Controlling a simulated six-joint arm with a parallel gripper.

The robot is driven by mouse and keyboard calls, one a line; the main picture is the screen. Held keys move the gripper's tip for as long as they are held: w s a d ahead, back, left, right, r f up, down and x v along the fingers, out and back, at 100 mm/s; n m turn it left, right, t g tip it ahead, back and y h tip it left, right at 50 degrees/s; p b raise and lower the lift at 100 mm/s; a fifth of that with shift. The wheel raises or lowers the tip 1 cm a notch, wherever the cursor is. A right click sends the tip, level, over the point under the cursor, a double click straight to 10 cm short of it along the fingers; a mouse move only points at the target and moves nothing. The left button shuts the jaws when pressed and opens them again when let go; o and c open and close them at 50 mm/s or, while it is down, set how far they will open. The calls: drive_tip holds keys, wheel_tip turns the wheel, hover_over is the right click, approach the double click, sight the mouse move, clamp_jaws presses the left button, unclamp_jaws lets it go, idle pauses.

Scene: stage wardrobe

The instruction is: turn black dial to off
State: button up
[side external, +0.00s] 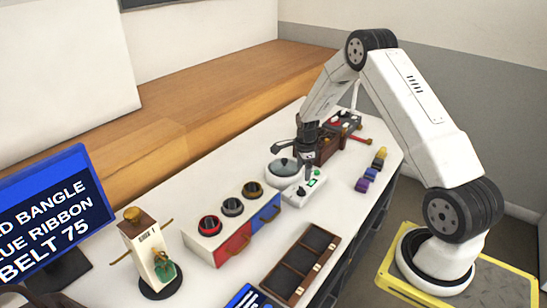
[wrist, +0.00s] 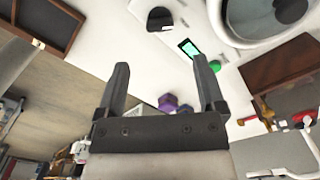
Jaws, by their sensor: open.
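A black dial (wrist: 160,18) sits on a white control unit (wrist: 135,50) in the wrist view, close to the top edge. A lit green display (wrist: 188,48) and a green button (wrist: 214,66) are on the same unit. In the side view the control unit (side external: 293,200) stands beside a round lidded pot (side external: 284,166), and the dial is a small dark spot (side external: 301,190). My gripper (wrist: 163,75) is open and empty, pointing down. In the side view my gripper (side external: 308,157) is above the far end of the unit, apart from the dial. The dial's setting is too small to read.
A red and blue drawer box (side external: 238,237) with three round-topped items stands left of the unit. A brown compartment tray (side external: 302,262) lies in front. Small coloured blocks (side external: 371,172) are to the right. A stand with a bottle (side external: 150,255) and a screen (side external: 50,215) are at left.

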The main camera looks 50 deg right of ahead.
sight(302, 187)
drive_tip(key=shift+f, duration=0.1)
drive_tip(key=shift+f, duration=3.8)
clamp_jaws()
